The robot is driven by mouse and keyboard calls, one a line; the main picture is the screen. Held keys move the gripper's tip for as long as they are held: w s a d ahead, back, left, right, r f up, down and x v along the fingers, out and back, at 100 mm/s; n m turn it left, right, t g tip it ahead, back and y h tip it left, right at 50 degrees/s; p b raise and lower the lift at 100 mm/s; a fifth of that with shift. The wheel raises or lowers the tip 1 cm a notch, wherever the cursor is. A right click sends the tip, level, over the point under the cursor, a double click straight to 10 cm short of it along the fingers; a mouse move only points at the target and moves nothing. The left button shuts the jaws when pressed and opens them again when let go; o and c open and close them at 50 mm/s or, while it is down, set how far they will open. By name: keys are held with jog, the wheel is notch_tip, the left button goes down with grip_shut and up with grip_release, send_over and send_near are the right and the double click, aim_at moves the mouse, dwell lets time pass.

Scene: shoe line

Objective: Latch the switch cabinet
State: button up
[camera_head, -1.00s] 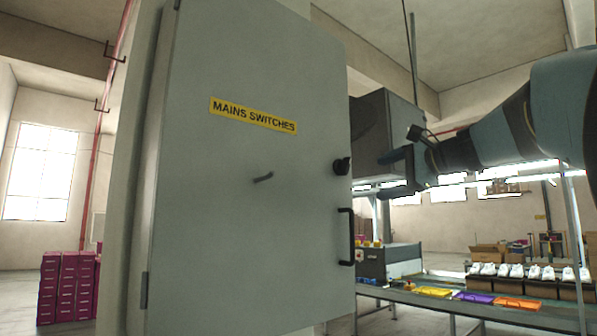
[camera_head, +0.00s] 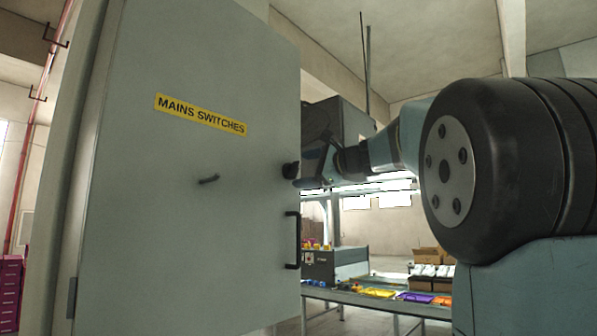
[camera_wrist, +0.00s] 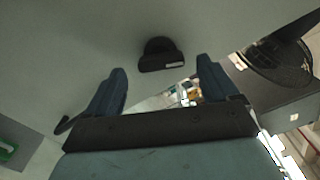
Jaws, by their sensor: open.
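The grey switch cabinet door (camera_head: 190,240) fills the left of the head view, with a yellow MAINS SWITCHES label (camera_head: 201,114). A black latch knob (camera_head: 290,170) sits near its right edge, above a black bar handle (camera_head: 293,240). I cannot tell whether the door is flush with its frame. My gripper (camera_head: 312,172) is at the knob's right, partly hidden by its own arm. In the wrist view, my gripper (camera_wrist: 162,66) is open, and the knob (camera_wrist: 160,56) shows ahead between its fingertips, its bar lying nearly level. Contact is not visible.
A small dark lever (camera_head: 208,179) sticks out mid-door. Behind the door's right edge are a dark grey box (camera_head: 345,120) and a bench (camera_head: 390,303) with coloured trays. Purple boxes (camera_head: 10,290) stand at far left. My arm fills the right side.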

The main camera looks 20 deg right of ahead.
aim_at(290, 173)
jog(key=shift+x, duration=1.35)
jog(key=c, duration=1.1)
jog(key=shift+o, duration=0.2)
jog(key=shift+f+n, duration=0.1)
jog(key=shift+n, duration=2.5)
jog(key=o, duration=1.1)
jog(key=shift+c, duration=0.2)
jog(key=shift+s, duration=0.1)
